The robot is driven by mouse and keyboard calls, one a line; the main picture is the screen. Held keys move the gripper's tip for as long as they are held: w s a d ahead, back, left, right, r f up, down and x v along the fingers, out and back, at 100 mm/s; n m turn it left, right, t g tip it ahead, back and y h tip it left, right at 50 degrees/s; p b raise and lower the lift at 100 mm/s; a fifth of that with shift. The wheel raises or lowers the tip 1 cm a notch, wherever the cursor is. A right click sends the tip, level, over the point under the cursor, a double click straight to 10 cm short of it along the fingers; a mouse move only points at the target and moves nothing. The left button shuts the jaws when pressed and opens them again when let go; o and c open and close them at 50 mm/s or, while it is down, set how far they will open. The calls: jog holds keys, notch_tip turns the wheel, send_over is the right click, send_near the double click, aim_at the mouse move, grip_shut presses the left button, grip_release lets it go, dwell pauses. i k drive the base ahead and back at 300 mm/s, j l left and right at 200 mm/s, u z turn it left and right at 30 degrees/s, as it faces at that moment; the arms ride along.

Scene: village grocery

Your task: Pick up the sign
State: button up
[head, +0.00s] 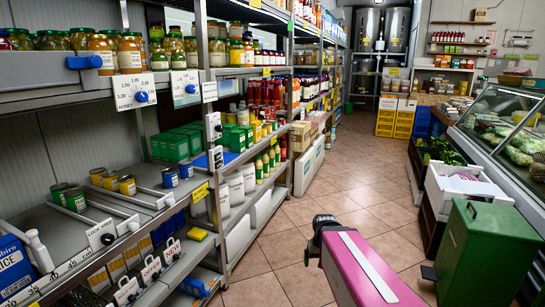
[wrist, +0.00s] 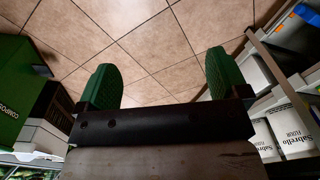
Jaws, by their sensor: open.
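Several white sign cards stand along the shelf edges on the left in the head view. Two with blue knobs, a sign (head: 134,90) and a second sign (head: 186,87), hang at the upper shelf. Lower down are a price sign (head: 102,234) and a black-and-white sign (head: 151,271). I cannot tell which one is the task's sign. My gripper (wrist: 163,78) shows in the wrist view with its two green fingers wide apart and only floor tiles between them. It is over the aisle, apart from the signs. The head view shows my pink arm, but the fingers are not clear there.
Shelving with jars (head: 103,50), cans (head: 75,200) and bottles lines the left. On the right are a green bin (head: 485,250), a white crate (head: 460,190) and a glass counter (head: 500,120). Yellow crates (head: 395,120) stand at the back. The tiled aisle (head: 300,210) is clear.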

aim_at(172, 253)
jog(key=u, duration=1.5)
